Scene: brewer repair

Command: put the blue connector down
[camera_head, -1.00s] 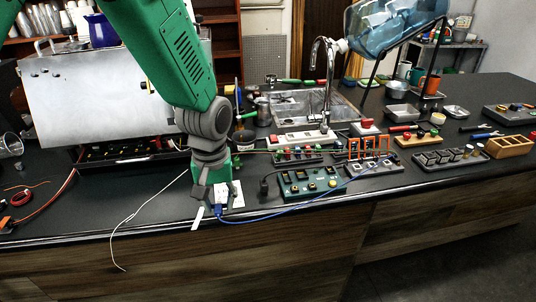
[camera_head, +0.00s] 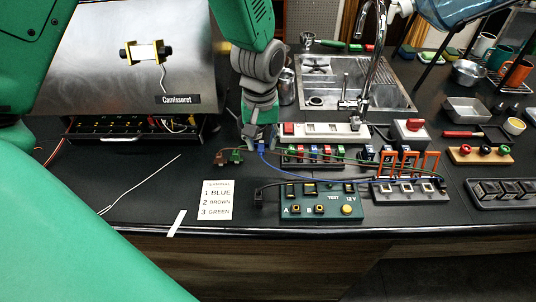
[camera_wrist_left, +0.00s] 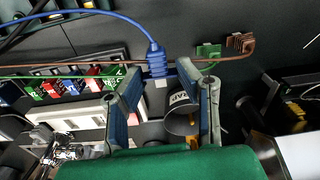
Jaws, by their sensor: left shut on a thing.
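My left gripper (camera_head: 260,138) reaches down over the black counter, fingers shut on the blue connector (camera_head: 262,148). In the left wrist view the blue connector (camera_wrist_left: 157,62) sits between the fingertips (camera_wrist_left: 160,74), its blue cable running away to the left. Just left of the gripper lie green and brown connectors (camera_head: 229,156). Whether the blue connector touches the counter is hard to tell. My right gripper is not in view.
A white terminal card (camera_head: 217,200) lies in front, with a white strip (camera_head: 177,223) near the counter edge. A terminal row (camera_head: 312,155) and power strip (camera_head: 320,131) stand close right of the gripper.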

